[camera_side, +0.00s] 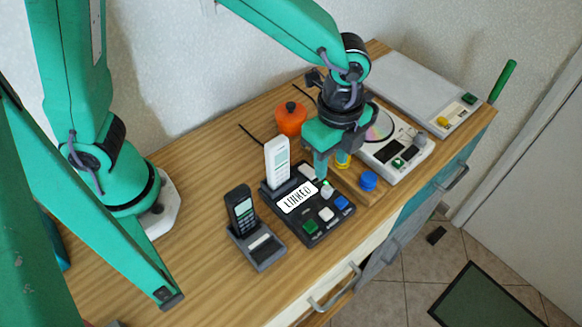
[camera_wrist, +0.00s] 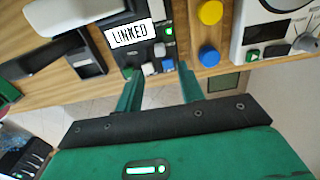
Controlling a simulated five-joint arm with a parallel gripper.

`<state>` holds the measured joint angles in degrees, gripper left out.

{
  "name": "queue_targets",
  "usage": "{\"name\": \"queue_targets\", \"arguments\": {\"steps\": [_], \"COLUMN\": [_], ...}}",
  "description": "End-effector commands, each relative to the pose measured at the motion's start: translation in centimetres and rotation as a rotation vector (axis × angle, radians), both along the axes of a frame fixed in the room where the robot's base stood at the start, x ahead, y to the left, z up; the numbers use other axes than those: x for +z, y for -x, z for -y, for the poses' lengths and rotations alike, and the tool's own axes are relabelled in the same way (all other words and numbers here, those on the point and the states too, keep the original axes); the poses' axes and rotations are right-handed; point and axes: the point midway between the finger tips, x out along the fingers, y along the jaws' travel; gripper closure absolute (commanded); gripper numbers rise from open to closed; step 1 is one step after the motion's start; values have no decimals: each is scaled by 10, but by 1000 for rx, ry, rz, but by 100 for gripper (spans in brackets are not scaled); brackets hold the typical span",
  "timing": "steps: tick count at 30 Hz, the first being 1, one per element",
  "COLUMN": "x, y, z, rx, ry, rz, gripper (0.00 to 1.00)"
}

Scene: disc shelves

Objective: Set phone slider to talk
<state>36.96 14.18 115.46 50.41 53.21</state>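A dark phone base (camera_side: 283,217) with a "LINKED" label (camera_side: 297,196) stands on the wooden top. A white handset (camera_side: 277,162) stands upright at its back left. The base carries a green button (camera_side: 310,226), a blue button (camera_side: 342,203) and pale knobs, one (camera_side: 326,192) near a lit green light. A black phone (camera_side: 241,209) stands in a small cradle (camera_side: 267,262) with a pale insert. I cannot tell which part is the slider. My gripper (camera_side: 321,180) is over the base's right side. Its fingers (camera_wrist: 160,70) are apart and empty in the wrist view, near the button row.
An orange pot (camera_side: 290,121) stands behind. A blue knob (camera_side: 368,181) and a yellow knob (camera_wrist: 210,12) sit right of the base. A disc player (camera_side: 396,160) and a pale flat device (camera_side: 414,85) stand farther right. The wooden top is clear at the left front.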

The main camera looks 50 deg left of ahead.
Motion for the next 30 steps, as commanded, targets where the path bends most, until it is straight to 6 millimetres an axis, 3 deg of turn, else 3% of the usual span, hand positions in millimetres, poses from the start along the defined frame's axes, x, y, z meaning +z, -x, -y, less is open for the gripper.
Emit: {"name": "queue_targets", "arguments": {"steps": [8, 21, 30], "x": [-7, -57, -76], "y": [0, 1, 0], "z": [-1, -1, -1], "rx": [2, 3, 3], "ry": [-1, -2, 0], "rz": [-1, -3, 0], "gripper": [62, 62, 62]}}
